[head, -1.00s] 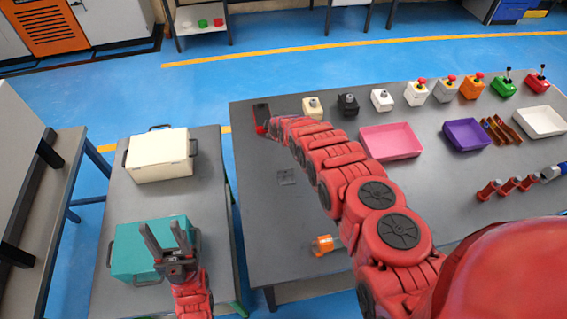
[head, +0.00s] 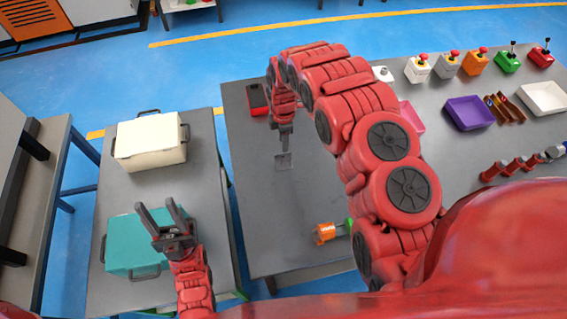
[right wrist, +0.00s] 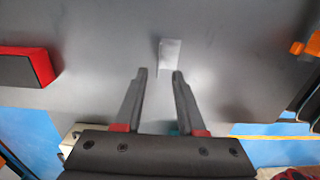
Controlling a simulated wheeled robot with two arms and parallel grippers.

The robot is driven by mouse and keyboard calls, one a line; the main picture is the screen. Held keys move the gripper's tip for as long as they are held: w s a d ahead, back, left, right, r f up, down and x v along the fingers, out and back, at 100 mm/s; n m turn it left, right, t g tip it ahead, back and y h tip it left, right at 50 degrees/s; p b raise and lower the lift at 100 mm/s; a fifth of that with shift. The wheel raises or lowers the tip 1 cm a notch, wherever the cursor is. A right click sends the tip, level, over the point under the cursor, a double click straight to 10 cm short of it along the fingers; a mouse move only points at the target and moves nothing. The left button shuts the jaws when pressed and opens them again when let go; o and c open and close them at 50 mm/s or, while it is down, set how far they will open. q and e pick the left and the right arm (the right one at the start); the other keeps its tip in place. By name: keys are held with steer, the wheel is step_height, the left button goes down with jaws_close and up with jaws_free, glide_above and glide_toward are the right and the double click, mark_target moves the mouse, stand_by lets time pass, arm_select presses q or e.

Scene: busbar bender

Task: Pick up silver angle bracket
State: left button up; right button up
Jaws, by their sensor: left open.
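The silver angle bracket (head: 283,162) lies on the dark grey table, left of the table's middle. In the right wrist view the bracket (right wrist: 170,55) is a small pale plate just beyond and between the fingertips. My right gripper (right wrist: 159,73) is open and empty there, its two fingers spread apart. In the head view my right gripper (head: 285,146) points down over the bracket's far edge, its fingers hard to make out. Whether it touches the bracket is unclear. My left gripper (head: 156,205) is open and empty above the teal box.
A red and black block (head: 258,98) is at the table's far left corner. An orange tool (head: 324,233) lies near the front edge. A teal box (head: 120,258) and a cream box (head: 150,145) stand on the left table. A purple tray (head: 468,114) is right.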

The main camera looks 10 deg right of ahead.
mark_target(283, 160)
step_height(283, 160, down, 9)
steer(key=b, duration=0.3)
steer(key=shift+a, duration=0.1)
steer(key=shift+r, duration=0.1)
jaws_close()
stand_by(1.2)
